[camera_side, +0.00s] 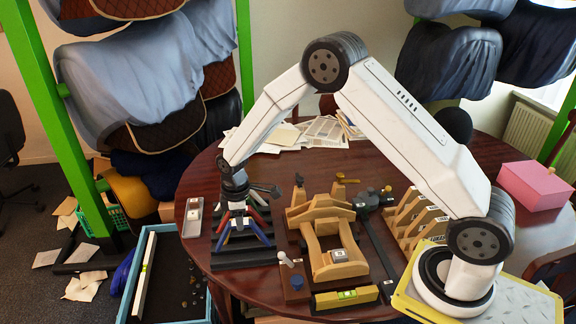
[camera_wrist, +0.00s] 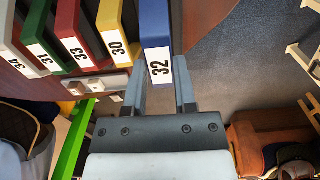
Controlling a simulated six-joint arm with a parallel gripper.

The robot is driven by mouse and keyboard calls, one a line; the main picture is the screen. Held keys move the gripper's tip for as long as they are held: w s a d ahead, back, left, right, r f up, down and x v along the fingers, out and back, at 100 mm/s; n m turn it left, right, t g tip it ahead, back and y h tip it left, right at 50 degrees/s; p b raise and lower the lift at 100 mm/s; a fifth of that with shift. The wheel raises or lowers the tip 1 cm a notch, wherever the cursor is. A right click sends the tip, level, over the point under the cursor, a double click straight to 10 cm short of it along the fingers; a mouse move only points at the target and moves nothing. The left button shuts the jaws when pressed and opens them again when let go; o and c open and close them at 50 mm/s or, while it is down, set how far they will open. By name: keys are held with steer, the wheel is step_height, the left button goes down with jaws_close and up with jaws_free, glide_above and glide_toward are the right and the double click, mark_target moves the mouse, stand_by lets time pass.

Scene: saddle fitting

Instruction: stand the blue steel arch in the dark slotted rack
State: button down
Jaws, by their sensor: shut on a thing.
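The blue steel arch (camera_wrist: 157,30) carries a white label reading 32 and lies between the two fingers of my gripper (camera_wrist: 159,78) in the wrist view. My gripper is shut on it. In the side view my gripper (camera_side: 236,202) points down over the dark slotted rack (camera_side: 243,259), and the blue arch (camera_side: 226,236) shows as two splayed legs below it, at the rack's near part. Red, yellow and green arches stand in a row beside it, to the left in the wrist view. Whether the blue arch's feet are in a slot I cannot tell.
A wooden saddle stand (camera_side: 322,222) is right of the rack, with a spirit level (camera_side: 345,298) in front. A small grey tray (camera_side: 193,216) is at its left. A blue-edged bin (camera_side: 165,270) stands below the table's left edge. A wooden slotted rack (camera_side: 412,220) is further right.

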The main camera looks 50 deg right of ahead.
steer(key=shift+f, duration=1.9)
stand_by(2.5)
stand_by(0.5)
jaws_free()
steer(key=shift+r, duration=0.15)
stand_by(0.5)
steer(key=shift+r, duration=2.35)
steer(key=shift+r, duration=0.15)
